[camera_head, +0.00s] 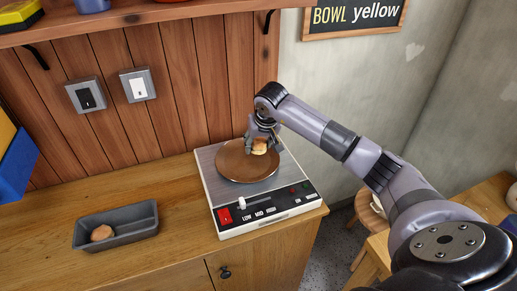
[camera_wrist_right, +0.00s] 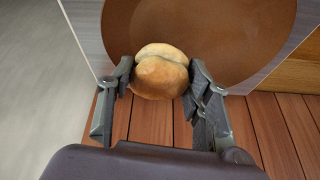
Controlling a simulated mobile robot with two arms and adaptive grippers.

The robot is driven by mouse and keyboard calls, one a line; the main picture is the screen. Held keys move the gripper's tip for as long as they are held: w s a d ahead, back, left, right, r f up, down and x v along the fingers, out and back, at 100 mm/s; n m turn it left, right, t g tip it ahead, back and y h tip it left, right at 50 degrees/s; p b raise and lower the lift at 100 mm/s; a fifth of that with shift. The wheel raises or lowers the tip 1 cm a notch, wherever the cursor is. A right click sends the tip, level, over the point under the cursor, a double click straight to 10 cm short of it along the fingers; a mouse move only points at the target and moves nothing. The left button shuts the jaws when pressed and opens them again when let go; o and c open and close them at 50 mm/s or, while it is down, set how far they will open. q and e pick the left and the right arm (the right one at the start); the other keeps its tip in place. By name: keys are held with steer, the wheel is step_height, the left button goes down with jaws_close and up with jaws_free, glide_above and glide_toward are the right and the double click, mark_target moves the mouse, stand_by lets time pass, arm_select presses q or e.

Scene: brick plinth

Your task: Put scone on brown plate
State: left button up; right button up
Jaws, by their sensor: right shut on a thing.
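The scone (camera_head: 260,146) is golden brown and sits between the fingers of my right gripper (camera_head: 262,143), over the right back part of the brown plate (camera_head: 238,174). In the right wrist view the scone (camera_wrist_right: 160,72) is between the two fingers of the gripper (camera_wrist_right: 160,85), with the brown plate (camera_wrist_right: 235,35) behind it. I cannot tell if the scone touches the plate. The plate lies on a grey-topped appliance with a front control panel (camera_head: 265,209). My left gripper is not in view.
A dark grey tray (camera_head: 142,237) with a round bun (camera_head: 102,233) in it stands on the wooden counter (camera_head: 185,190) at the left. The wooden wall is close behind the plate. Counter room is free between tray and appliance.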

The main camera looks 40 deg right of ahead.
mark_target(259, 151)
step_height(259, 151, down, 3)
steer(key=shift+f, duration=0.25)
steer(key=o, duration=0.8)
steer(key=shift+r, duration=0.1)
steer(key=shift+r+p, duration=0.25)
steer(key=shift+p, duration=0.1)
steer(key=shift+s+r, duration=0.1)
steer(key=shift+r, duration=0.2)
steer(key=b+v, duration=0.2)
steer(key=v, duration=0.9)
steer(key=shift+s+r, duration=0.1)
steer(key=shift+s, duration=0.05)
